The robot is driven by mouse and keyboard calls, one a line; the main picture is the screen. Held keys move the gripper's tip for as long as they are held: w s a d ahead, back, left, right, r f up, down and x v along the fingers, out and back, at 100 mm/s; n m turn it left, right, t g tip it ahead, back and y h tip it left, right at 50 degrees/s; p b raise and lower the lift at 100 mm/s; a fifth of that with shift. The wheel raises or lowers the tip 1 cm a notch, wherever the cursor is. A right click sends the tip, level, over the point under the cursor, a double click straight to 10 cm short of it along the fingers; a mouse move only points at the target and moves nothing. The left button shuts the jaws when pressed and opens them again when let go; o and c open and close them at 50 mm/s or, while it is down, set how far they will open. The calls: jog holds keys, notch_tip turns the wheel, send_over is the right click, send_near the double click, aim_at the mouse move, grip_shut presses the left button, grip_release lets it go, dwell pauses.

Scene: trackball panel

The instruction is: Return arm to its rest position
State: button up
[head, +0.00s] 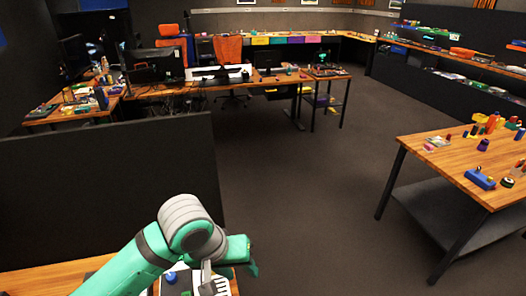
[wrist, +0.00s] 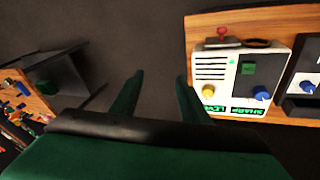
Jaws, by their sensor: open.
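My gripper (wrist: 157,88) is open in the wrist view, with its two green fingers apart and bare floor showing between them. In the head view my green arm reaches in from the bottom, and the gripper (head: 242,262) is partly hidden by its wrist joint. Under it is a dark panel with a blue ball or knob (head: 171,277). The wrist view shows a white panel (wrist: 236,75) with a yellow knob, a blue knob, a green square and a red switch. A second panel with a blue knob (wrist: 307,87) is cut off at the right edge.
Another wooden table (head: 440,160) with several small objects stands at the right. Open grey floor (head: 310,190) lies between. Desks and a chair (head: 229,55) stand at the back.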

jog(key=w+d+r+n+t+h, duration=0.1)
jog(key=w+d+r+t+h, duration=0.4)
jog(key=d, duration=0.5)
jog(key=w+d+r+t+h, duration=0.5)
jog(key=d+r, duration=0.1)
jog(key=d, duration=0.4)
jog(key=s+a+f+n+t+y, duration=0.35)
jog(key=s+f+y, duration=0.3)
jog(key=f, duration=0.45)
jog(key=s+a+f+n+t+y, duration=0.2)
jog(key=s+a+f+n+y, duration=0.35)
jog(key=f, duration=0.55)
jog(key=s+a+f+m+g, duration=0.1)
jog(key=s+m, duration=0.4)
jog(key=s, duration=0.7)
jog(key=s+a+f+m+g+y, duration=0.1)
jog(key=s+a+f+m, duration=0.3)
jog(key=s, duration=0.9)
jog(key=shift+s+a+f+m+g, duration=0.15)
jog(key=shift+a+f+m+g, duration=0.05)
jog(key=shift+f+m+g, duration=0.2)
